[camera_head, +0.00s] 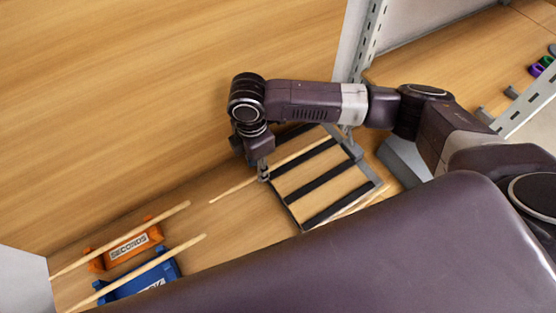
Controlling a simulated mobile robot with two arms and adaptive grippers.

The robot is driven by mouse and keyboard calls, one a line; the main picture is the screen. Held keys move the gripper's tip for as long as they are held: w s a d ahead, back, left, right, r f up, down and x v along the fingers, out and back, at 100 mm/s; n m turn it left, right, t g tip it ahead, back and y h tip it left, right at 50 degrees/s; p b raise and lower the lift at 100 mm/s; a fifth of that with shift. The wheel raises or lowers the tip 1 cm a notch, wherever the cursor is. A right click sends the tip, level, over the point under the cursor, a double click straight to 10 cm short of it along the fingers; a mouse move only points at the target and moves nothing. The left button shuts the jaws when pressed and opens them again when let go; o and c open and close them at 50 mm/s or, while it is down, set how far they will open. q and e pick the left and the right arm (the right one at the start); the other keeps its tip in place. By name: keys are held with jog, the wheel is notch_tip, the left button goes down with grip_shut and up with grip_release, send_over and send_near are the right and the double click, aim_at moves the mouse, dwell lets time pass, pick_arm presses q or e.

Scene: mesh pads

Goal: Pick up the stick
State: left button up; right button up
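A thin pale wooden stick (232,190) lies slanted over the left edge of a dark-slatted grey rack (318,180), its left end past the rack's edge. My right gripper (263,175) points down at this stick, its fingertips at or right beside it. The fingers are small and dark here, so I cannot tell whether they are closed on the stick. My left gripper is not in view.
At the lower left, one stick (128,238) rests across an orange holder (122,253) labelled SECONDS, and another (150,267) across a blue holder (150,280). A grey perforated upright (371,35) stands behind the rack. Small coloured rings (537,69) lie far right.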

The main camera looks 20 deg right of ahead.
jog(key=shift+w+f, duration=0.1)
jog(key=shift+f, duration=1.2)
grip_shut()
jog(key=shift+r, duration=0.15)
notch_tip(320, 180, up, 20)
jog(key=b, duration=0.2)
jog(key=shift+b, duration=0.3)
